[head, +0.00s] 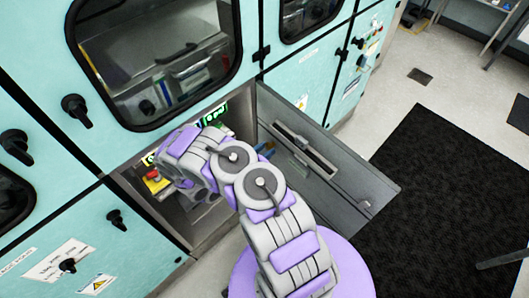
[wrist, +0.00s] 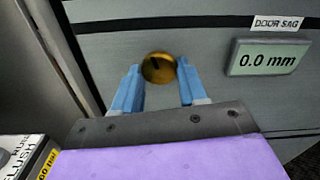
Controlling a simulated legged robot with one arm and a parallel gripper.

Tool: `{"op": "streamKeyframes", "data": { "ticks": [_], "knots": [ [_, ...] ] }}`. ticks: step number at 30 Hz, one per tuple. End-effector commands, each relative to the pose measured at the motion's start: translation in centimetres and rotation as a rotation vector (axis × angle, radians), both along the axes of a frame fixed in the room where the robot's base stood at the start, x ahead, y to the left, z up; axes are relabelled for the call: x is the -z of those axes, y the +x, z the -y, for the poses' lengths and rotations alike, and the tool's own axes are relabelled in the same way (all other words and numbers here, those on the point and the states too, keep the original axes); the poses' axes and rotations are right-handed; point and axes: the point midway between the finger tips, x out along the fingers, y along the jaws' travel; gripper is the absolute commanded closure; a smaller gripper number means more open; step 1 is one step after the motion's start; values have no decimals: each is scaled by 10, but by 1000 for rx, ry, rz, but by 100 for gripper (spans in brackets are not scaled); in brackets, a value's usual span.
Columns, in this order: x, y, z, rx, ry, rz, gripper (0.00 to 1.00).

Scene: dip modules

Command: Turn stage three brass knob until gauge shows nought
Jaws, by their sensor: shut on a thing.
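In the wrist view, the brass knob (wrist: 159,68) is round, with a dark mark on its face, and sits on a grey metal panel. My gripper (wrist: 158,72) has its two blue fingers on either side of the knob, shut on it. To the right, a gauge (wrist: 268,57) with a pale green screen reads 0.0 mm. The label above it (wrist: 290,23) says DOOR SAG.
In the head view, the open grey door (head: 330,165) stands right of my arm. A red button on a yellow box (head: 154,178) is left of it, inside the compartment. Teal cabinets with black handles surround the opening. A black mat (head: 440,190) lies on the floor.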

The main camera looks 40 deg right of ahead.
Motion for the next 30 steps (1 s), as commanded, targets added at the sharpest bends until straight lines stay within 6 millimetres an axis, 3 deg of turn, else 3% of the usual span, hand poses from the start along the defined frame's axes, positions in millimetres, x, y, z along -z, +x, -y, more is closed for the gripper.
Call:
{"op": "streamKeyframes", "data": {
  "ticks": [7, 8, 15, 24, 30],
  "knots": [
    [0, 1, -1, -2, 2, -2, 88],
    [0, 1, -1, -2, 2, -2, 55],
    [0, 0, -1, -2, 1, -1, 34],
    [-1, 0, -4, -2, 0, -1, 34],
    [-1, 0, -32, -7, 1, -2, 34]
  ]
}}
